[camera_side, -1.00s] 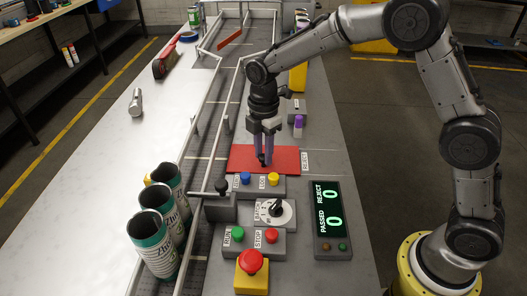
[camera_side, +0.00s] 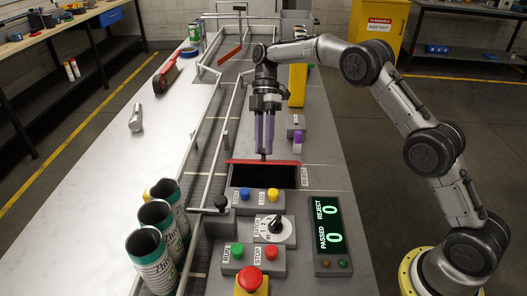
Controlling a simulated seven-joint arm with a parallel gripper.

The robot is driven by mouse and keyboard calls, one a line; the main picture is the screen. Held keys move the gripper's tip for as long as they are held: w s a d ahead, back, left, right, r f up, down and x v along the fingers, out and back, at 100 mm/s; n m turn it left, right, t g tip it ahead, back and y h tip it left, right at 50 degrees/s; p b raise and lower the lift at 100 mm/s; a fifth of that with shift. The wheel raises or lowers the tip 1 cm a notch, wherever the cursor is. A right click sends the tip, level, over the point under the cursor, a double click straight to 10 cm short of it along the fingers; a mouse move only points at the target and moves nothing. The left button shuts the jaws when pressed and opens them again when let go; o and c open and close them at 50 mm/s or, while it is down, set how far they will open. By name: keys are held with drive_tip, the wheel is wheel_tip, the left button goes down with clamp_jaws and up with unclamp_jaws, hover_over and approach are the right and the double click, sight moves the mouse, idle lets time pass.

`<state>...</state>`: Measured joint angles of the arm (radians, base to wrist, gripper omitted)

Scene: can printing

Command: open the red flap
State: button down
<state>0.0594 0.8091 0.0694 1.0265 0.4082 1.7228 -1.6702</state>
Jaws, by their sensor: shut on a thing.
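The red flap (camera_side: 285,162) is raised at the far edge of its opening and shows nearly edge-on as a thin red strip. The dark rectangular opening (camera_side: 262,177) in the bench lies uncovered in front of it, beside the REJECT label. My gripper (camera_side: 264,156), with purple fingers pointing down, is at the middle of the flap's top edge, shut on the flap. The exact grip point is too small to make out.
Blue and yellow buttons (camera_side: 258,196), a dial (camera_side: 275,227), RUN and STOP buttons and a red emergency button (camera_side: 250,279) stand in front. The display (camera_side: 328,235) is at right. Printed cans (camera_side: 156,262) stand left. A guide rail (camera_side: 212,150) runs left of the gripper.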

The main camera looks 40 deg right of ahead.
drive_tip(key=shift+w+d+r+g+y, duration=0.35)
drive_tip(key=shift+w+d+g+y, duration=0.35)
drive_tip(key=shift+g+y, duration=0.1)
drive_tip(key=c, duration=0.6)
unclamp_jaws()
